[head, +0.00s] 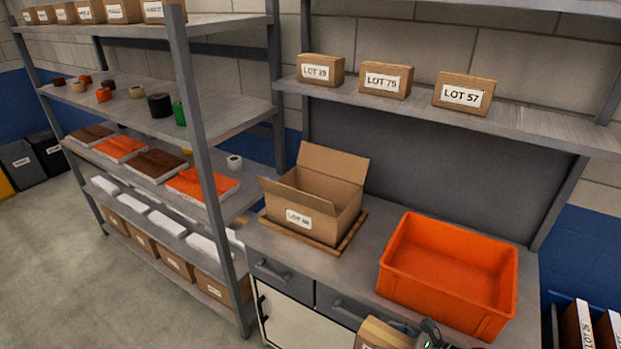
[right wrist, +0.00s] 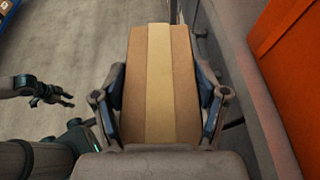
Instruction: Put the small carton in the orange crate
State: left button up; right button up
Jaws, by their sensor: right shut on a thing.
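The small carton (head: 383,335) is brown with a paler tape strip and shows at the bottom edge of the head view, partly cut off. My right gripper (right wrist: 161,88) is shut on the carton (right wrist: 160,65), with one finger on each side of it in the right wrist view. The orange crate (head: 430,290) stands on the bench, beyond and to the right of the held carton. Its inside looks empty. An orange wall, likely the crate (right wrist: 296,75), also shows at the right wrist view's right edge. My left gripper (right wrist: 52,97) is at the left there, too small to read.
An open box marked LOT (head: 305,208) stands on a wooden board on the grey bench (head: 372,245), left of the crate. Several closed cartons (head: 385,80) sit on the shelf above. A loaded rack (head: 190,95) stands at the left.

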jog(key=shift+r, duration=0.5)
jog(key=shift+a, duration=0.2)
jog(key=shift+a+f+m+t+h, duration=0.25)
jog(key=shift+f+m+t+h, duration=0.1)
jog(key=shift+m+t+h, duration=0.85)
jog(key=shift+m, duration=0.2)
pick_arm(q)
jog(key=shift+s+a+f, duration=0.25)
jog(key=shift+s+f, duration=0.5)
jog(key=shift+f, duration=0.05)
pick_arm(e)
jog(key=shift+d+r+m+t+h, duration=0.2)
jog(key=shift+m+t+h, duration=0.2)
jog(key=shift+m+h, duration=0.15)
jog(key=shift+d+r+m+t+h, duration=0.15)
jog(key=shift+r+m+t+h, duration=0.05)
jog(key=shift+m+t+h, duration=0.3)
pick_arm(q)
jog(key=shift+d, duration=0.15)
pick_arm(e)
jog(key=shift+d, duration=0.1)
